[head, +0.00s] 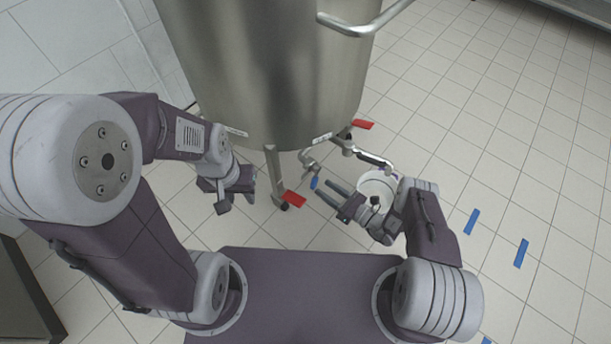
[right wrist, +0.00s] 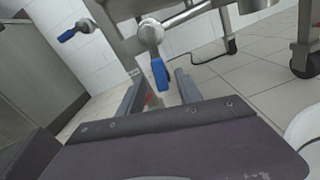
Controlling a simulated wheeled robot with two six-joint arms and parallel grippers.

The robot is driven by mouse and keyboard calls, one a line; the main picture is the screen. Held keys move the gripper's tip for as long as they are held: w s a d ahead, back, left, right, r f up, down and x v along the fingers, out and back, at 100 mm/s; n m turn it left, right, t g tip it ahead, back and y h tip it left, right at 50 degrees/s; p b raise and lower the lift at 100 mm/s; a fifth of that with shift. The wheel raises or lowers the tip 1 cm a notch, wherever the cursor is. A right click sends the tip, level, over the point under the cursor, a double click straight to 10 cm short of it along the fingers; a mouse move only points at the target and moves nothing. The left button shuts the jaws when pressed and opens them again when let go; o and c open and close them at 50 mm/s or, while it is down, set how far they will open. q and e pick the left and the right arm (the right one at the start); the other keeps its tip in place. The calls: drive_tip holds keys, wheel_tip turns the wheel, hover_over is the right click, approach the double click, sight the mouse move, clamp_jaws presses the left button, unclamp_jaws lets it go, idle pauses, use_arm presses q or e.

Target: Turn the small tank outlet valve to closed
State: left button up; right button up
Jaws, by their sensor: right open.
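The valve with a blue lever handle (head: 314,183) sits on a steel outlet pipe low at the front of the steel tank (head: 270,70). In the right wrist view the blue handle (right wrist: 160,75) hangs down at a slight tilt from the round metal valve body (right wrist: 150,34). My right gripper (head: 325,187) is open, its fingers pointing at the handle. In the right wrist view the handle appears between the two fingers (right wrist: 158,88); I cannot tell whether they touch it. My left gripper (head: 236,200) hangs left of the tank leg; its opening is unclear.
A second blue-handled valve (right wrist: 77,32) shows left in the right wrist view. Red foot pedals (head: 293,199) are at the tank's casters. A white round container (head: 377,186) stands beside my right gripper. Blue tape strips (head: 472,222) mark the open tiled floor at right.

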sight(315, 177)
drive_tip(key=b+x, duration=0.3)
drive_tip(key=x, duration=0.5)
drive_tip(key=shift+a+b, duration=0.25)
drive_tip(key=shift+b, duration=0.05)
drive_tip(key=shift+w, duration=0.15)
clamp_jaws()
idle(0.8)
